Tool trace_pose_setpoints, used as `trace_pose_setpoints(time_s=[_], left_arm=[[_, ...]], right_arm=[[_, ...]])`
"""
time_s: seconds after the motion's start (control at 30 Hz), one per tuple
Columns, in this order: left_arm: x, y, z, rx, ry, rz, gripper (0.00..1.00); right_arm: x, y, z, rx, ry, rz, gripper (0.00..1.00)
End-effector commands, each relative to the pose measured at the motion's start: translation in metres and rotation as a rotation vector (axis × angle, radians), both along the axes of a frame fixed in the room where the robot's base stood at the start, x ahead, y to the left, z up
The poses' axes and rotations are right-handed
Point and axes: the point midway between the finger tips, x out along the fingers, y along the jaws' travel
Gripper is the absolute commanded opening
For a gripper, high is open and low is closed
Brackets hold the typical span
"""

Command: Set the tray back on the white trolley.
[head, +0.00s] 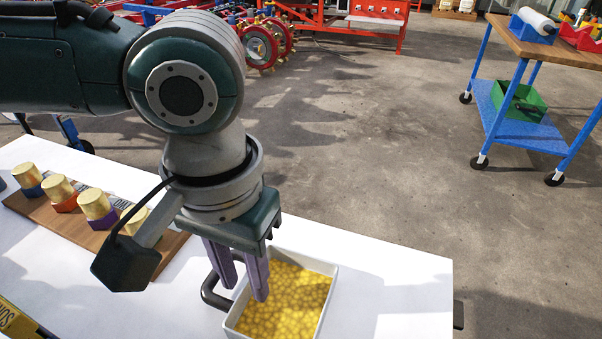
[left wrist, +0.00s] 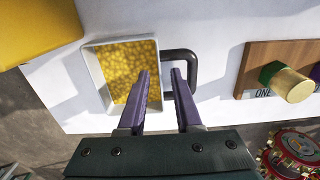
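A white tray (head: 328,302) filled with small yellow balls sits on a white surface (head: 420,290). I cannot tell from these frames whether that surface is the white trolley's top. A dark loop handle (head: 209,293) stands out from the tray's left side. The tray (left wrist: 88,72) and handle (left wrist: 193,70) also show in the left wrist view. My left gripper (head: 245,291) is open and empty, pointing down over the tray's handle side. In the left wrist view its purple fingers (left wrist: 160,74) appear on either side of the tray's handle-side wall. My right gripper is out of view.
A wooden board (head: 88,236) with several brass-topped coloured pegs lies left of the tray. A yellow object (left wrist: 35,25) fills a corner of the left wrist view. A blue cart (head: 525,130) stands at the back right. The floor between is clear.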

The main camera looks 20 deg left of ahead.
Motion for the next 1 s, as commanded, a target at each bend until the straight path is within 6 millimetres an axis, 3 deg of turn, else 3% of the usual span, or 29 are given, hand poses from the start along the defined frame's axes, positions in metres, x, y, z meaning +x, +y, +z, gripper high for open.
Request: trace_pose_setpoints(time_s=[0.5, 0.73, 0.87, 1.0], left_arm=[[0.000, 0.000, 0.102, -0.002, -0.002, 0.000, 0.33], [-0.002, -0.004, 0.119, -0.011, -0.002, -0.015, 0.33], [-0.015, -0.031, 0.111, -0.089, -0.024, -0.120, 0.33], [-0.036, -0.076, 0.104, -0.246, -0.114, -0.270, 0.33]], right_arm=[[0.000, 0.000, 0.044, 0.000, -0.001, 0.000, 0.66], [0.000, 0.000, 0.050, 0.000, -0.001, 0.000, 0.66], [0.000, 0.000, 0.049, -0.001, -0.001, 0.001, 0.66], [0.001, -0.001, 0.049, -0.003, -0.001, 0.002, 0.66]])
